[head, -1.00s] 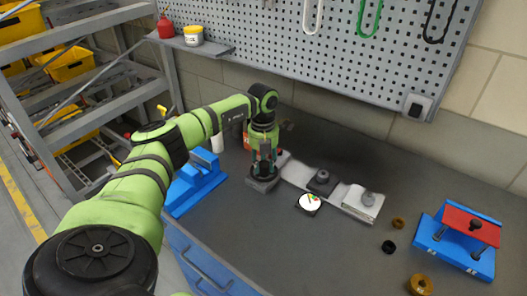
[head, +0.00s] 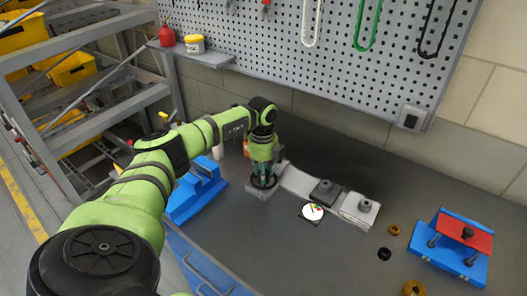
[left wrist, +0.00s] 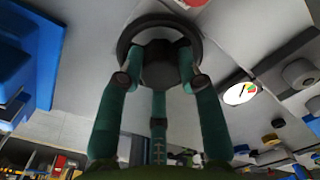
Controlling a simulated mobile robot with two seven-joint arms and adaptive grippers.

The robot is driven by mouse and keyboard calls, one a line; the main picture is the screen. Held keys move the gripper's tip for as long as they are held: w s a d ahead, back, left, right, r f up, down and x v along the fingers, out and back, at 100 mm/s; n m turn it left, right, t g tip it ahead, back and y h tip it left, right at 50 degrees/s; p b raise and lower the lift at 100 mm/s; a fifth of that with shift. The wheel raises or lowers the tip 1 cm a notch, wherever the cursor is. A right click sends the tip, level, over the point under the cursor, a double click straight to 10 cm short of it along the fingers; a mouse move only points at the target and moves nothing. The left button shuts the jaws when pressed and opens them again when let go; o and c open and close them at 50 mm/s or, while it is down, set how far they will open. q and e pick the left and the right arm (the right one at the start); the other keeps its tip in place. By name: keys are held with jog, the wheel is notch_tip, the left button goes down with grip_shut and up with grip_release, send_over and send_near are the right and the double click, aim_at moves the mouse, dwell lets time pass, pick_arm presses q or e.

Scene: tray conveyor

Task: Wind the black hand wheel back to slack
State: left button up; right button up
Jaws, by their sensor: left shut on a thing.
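The black hand wheel (head: 264,181) sits on a grey block at the left end of a pale grey fixture on the bench. In the left wrist view the wheel (left wrist: 133,32) shows as a dark ring with a hub. My left gripper (head: 264,172) reaches down onto the wheel from above; its green fingers (left wrist: 157,65) are closed around the hub, inside the ring. A round white dial (head: 312,212) with coloured sectors and a needle lies just right of the wheel; it also shows in the left wrist view (left wrist: 240,93). My right gripper is not in view.
A dark block (head: 325,190) and a grey knob (head: 365,206) stand on the fixture right of the wheel. A blue vise (head: 197,190) is left of my gripper. A red and blue clamp (head: 455,245) and several small rings lie at right. The front middle of the bench is clear.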

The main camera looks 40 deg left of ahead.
pick_arm(q)
jog(key=shift+w+a+r+n, duration=0.1)
jog(key=shift+a+r+n, duration=0.1)
jog(key=shift+n, duration=0.6)
jog(key=o, duration=1.2)
jog(key=shift+c, duration=0.2)
jog(key=shift+f, duration=0.15)
jog(key=shift+r, duration=0.45)
notch_tip(320, 180, up, 11)
jog(key=shift+s, duration=0.2)
